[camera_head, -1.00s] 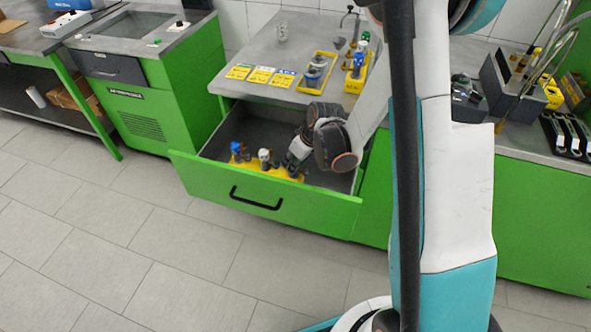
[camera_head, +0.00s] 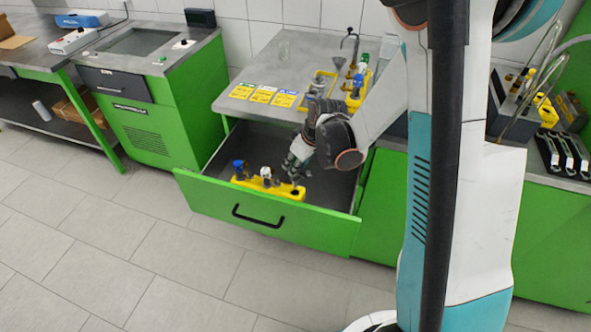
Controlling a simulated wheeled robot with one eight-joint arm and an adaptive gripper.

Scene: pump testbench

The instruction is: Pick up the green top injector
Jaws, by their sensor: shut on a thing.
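My gripper (camera_head: 294,171) is at the right end of the yellow holder (camera_head: 257,184) in the open drawer. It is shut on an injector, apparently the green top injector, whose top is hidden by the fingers. A dark lower part shows just under the fingers. I cannot tell whether it is clear of the holder. A blue top injector (camera_head: 239,168) stands at the holder's left end, and a white top injector (camera_head: 266,174) stands near its middle. Both are upright.
The drawer (camera_head: 264,220) has a green front and bare floor behind the holder. My forearm passes close to the worktop edge.

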